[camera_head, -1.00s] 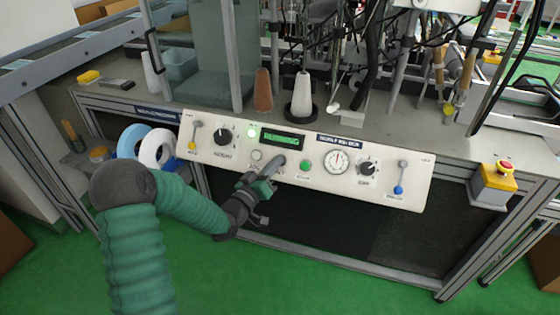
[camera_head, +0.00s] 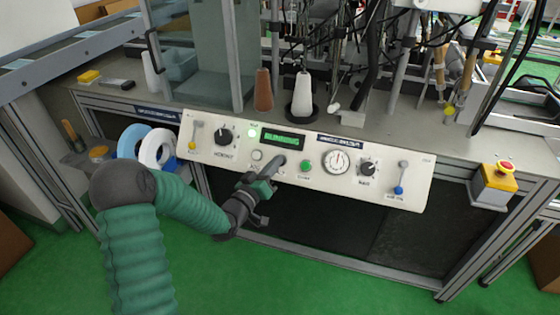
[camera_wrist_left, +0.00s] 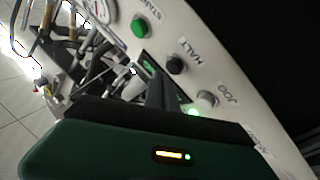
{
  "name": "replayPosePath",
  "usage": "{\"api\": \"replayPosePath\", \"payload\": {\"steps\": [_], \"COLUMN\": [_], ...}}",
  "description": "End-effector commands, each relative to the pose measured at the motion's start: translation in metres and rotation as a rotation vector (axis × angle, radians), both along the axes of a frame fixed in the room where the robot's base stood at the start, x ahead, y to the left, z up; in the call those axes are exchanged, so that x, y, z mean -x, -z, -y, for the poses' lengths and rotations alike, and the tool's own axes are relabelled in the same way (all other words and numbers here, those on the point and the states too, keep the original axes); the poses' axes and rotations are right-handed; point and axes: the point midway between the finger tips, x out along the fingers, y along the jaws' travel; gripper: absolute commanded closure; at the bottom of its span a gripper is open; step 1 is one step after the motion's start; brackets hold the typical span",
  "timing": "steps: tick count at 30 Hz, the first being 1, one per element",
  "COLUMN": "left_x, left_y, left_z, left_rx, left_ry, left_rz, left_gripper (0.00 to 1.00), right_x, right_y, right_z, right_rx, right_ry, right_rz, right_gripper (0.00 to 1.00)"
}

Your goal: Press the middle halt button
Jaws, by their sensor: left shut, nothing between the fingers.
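The white control panel (camera_head: 400,192) runs along the front of the machine. In the left wrist view, the dark halt button (camera_wrist_left: 175,65) sits between the green start button (camera_wrist_left: 140,27) and the pale jog button (camera_wrist_left: 206,100). In the head view, the start button (camera_head: 305,166) and jog button (camera_head: 257,155) show, while my left gripper covers the halt button. My left gripper (camera_head: 278,162) is shut and empty, its tip at the middle button's place. The fingers also show beside the halt button in the wrist view (camera_wrist_left: 157,82). I cannot tell whether they touch it. My right gripper is not in view.
The panel also has a lit green display (camera_head: 283,139), a gauge (camera_head: 336,161), black knobs (camera_head: 223,136) and blue (camera_head: 398,190) and yellow (camera_head: 192,146) levers. A red emergency button (camera_head: 505,166) on a yellow box is at right. Thread cones (camera_head: 302,95) stand behind the panel.

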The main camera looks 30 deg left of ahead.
Motion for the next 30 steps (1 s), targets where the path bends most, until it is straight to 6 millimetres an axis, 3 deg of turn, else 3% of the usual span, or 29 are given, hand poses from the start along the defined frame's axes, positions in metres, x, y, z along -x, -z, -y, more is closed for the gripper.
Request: {"api": "replayPosePath", "payload": {"steps": [30], "left_x": [-0.0076], "left_y": [0.0058], "left_z": [-0.0010], "left_rx": [0.000], "left_ry": [0.000], "left_rz": [0.000], "left_gripper": [1.00], "right_x": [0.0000], "right_y": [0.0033], "right_z": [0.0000], "right_rx": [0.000], "right_ry": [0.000], "right_rz": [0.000], "right_gripper": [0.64]}}
